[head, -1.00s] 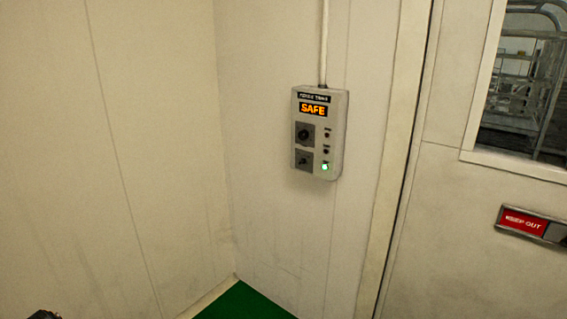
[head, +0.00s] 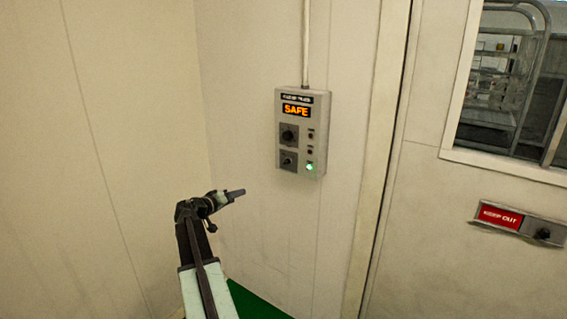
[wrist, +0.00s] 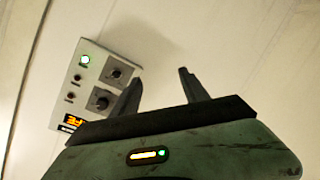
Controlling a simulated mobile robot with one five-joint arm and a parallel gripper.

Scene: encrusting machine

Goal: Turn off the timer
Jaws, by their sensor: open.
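The timer (head: 304,134) is a grey box on the wall with an orange display reading "SAFE", two dark knobs on square plates at its left, small buttons at its right and a lit green light. It also shows, turned around, in the wrist view (wrist: 89,77), left of my fingers. My gripper (head: 236,193) is below and left of the timer in the head view, apart from it. In the wrist view my gripper (wrist: 160,82) is open with nothing between its fingers. The left finger is close to one knob in the picture; the depth gap is unclear.
A red "KEEP OUT" plate (head: 500,217) with a dark knob is on the door panel at the right. A window (head: 508,85) above it shows metal racks. A conduit (head: 305,45) runs up from the timer. Green floor (head: 255,302) shows below; the wall around is bare.

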